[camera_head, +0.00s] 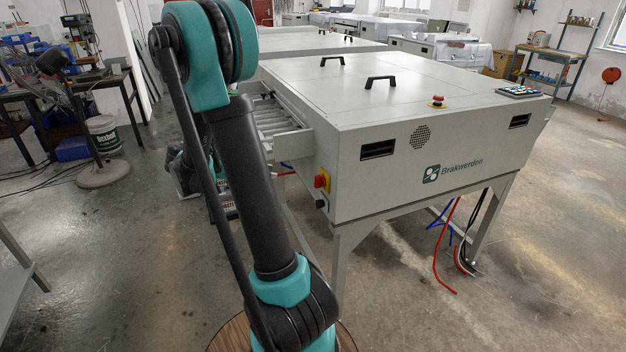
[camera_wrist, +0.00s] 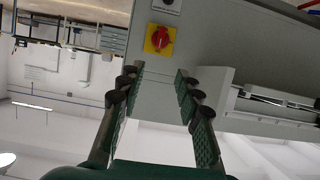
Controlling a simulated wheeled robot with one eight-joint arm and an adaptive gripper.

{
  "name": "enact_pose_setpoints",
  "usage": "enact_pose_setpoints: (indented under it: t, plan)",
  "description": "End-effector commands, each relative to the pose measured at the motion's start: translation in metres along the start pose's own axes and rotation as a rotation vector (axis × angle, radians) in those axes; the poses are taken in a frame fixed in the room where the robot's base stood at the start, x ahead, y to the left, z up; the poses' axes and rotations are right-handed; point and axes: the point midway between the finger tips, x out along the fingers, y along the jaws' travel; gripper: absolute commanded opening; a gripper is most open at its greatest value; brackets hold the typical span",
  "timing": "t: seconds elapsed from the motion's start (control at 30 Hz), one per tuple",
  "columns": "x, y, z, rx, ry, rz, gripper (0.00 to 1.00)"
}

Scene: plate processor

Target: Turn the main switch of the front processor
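The front processor (camera_head: 390,120) is a large light-grey cabinet on legs, filling the right half of the head view. Its main switch (camera_head: 321,181) is a red knob on a yellow plate, low on the cabinet's left end. In the wrist view the main switch (camera_wrist: 160,40) shows clearly near the top, on the grey end panel. My gripper (camera_wrist: 155,80) is open and empty, its two fingers pointing up the picture toward that panel. The switch lies beyond the fingertips, and nothing touches it. In the head view my arm hides most of the gripper.
A dark round knob (camera_head: 320,204) sits just below the switch. A roller conveyor (camera_head: 275,118) joins the cabinet's left end. A red emergency button (camera_head: 437,101) is on top. Red and blue cables (camera_head: 443,255) hang beneath.

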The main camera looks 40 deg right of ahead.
Motion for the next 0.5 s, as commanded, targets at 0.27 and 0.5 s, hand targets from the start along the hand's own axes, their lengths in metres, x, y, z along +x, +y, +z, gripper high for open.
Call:
enact_pose_setpoints:
  t: [0.27, 0.5]
  plan:
    - [0.039, 0.001, 0.000, 0.003, 0.000, 0.004, 0.34]
    - [0.087, 0.001, 0.000, 0.002, -0.001, 0.004, 0.34]
